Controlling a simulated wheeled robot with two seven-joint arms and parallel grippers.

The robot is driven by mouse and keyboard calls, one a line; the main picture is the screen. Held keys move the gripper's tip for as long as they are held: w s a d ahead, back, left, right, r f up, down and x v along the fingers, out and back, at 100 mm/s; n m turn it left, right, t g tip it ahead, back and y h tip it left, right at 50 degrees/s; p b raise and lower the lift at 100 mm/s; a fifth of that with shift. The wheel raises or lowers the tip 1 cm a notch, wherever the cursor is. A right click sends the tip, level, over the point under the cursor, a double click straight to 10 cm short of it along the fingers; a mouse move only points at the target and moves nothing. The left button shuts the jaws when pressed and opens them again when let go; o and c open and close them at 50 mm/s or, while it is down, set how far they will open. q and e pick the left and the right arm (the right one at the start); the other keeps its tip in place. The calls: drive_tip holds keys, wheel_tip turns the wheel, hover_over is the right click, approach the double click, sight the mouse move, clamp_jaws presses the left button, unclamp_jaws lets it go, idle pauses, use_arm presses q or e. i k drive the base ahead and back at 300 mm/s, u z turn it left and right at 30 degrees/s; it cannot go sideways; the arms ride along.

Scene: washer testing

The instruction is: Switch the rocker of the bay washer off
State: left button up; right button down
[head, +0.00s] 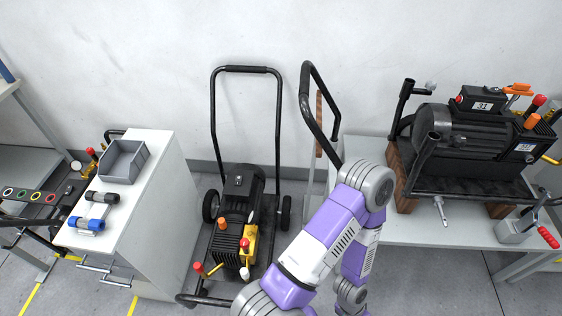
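A pressure washer (240,190) on a wheeled cart with a tall black handle stands on the floor between a white cabinet and a table. Its motor is black, with a box on top bearing a small light mark. A second washer (466,135), with a box labelled 31, sits on the table at right. I cannot tell which one is the bay washer. The rocker and its position are too small to make out. A purple and white arm of mine crosses the lower middle, right of the cart. Neither gripper shows.
The white cabinet (167,190) holds a grey bin (122,162) and a blue-capped part (90,224). The white table (450,231) carries a red-handled clamp (520,230). Another black handle (318,105) rises behind my arm. Floor between cabinet and cart is narrow.

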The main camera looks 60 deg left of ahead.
sight(238, 178)
drive_tip(key=i, duration=1)
drive_tip(key=u, duration=4.35)
drive_tip(key=i, duration=0.5)
drive_tip(key=u, duration=0.05)
